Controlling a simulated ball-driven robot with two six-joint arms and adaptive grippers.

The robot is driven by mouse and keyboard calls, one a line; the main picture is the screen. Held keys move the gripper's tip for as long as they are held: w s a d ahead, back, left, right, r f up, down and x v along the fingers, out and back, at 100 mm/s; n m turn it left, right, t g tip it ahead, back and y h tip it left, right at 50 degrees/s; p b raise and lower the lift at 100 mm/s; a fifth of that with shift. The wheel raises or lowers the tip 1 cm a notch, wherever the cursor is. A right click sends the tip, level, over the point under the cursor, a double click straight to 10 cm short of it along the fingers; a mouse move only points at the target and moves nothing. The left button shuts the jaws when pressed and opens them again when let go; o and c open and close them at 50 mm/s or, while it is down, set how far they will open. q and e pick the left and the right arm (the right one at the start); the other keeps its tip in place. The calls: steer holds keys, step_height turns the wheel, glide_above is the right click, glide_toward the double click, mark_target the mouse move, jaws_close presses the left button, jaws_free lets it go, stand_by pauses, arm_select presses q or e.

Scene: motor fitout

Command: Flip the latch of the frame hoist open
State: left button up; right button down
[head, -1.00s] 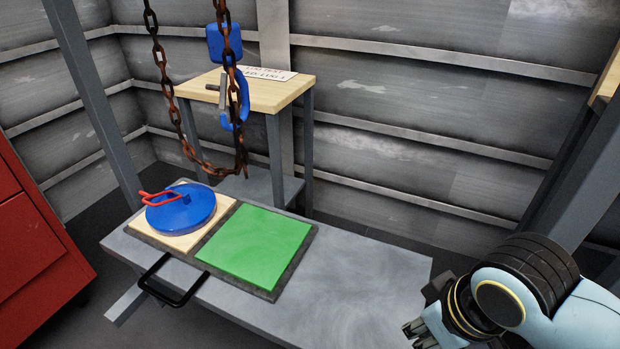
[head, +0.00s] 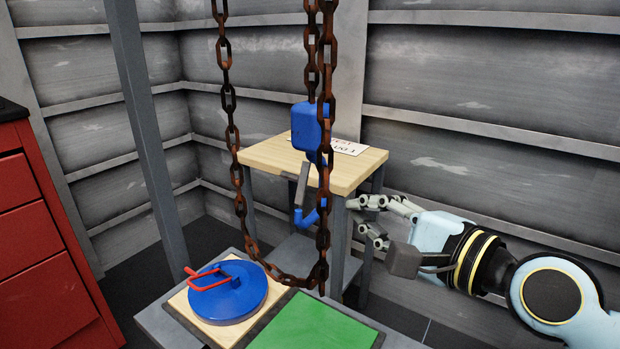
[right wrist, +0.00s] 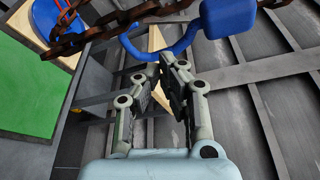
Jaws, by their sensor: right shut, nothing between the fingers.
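The frame hoist's blue block (head: 310,127) hangs on rusty chains with a blue hook (head: 312,217) below it. A grey latch bar (head: 302,185) slants down toward the hook's tip, along its left side. In the right wrist view the block (right wrist: 228,17) and the hook's curve (right wrist: 178,47) show just beyond the fingertips; I cannot make out the latch there. My right gripper (head: 364,213) is shut and empty, just right of the hook in the head view, with a small visible gap. Its fingers (right wrist: 163,68) point toward the hook in the wrist view. My left gripper is out of view.
A loop of chain (head: 285,278) hangs left of and below the hook. Behind stands a wooden-topped stand (head: 265,155) with a printed sheet. Below are a green plate (head: 310,325) and a blue disc (head: 228,292) with a red handle. A red cabinet (head: 40,250) is at left.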

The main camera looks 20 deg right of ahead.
mark_target(294, 180)
steer(key=b+x, duration=0.1)
steer(key=x, duration=0.7)
steer(key=shift+w+a+b, duration=0.15)
steer(key=shift+w+b, duration=0.15)
steer(key=shift+b, duration=0.1)
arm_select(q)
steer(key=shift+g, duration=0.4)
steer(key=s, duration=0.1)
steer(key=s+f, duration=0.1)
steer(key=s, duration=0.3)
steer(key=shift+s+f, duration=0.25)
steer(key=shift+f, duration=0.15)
arm_select(e)
steer(key=shift+w+a, duration=0.2)
steer(key=shift+w, duration=0.35)
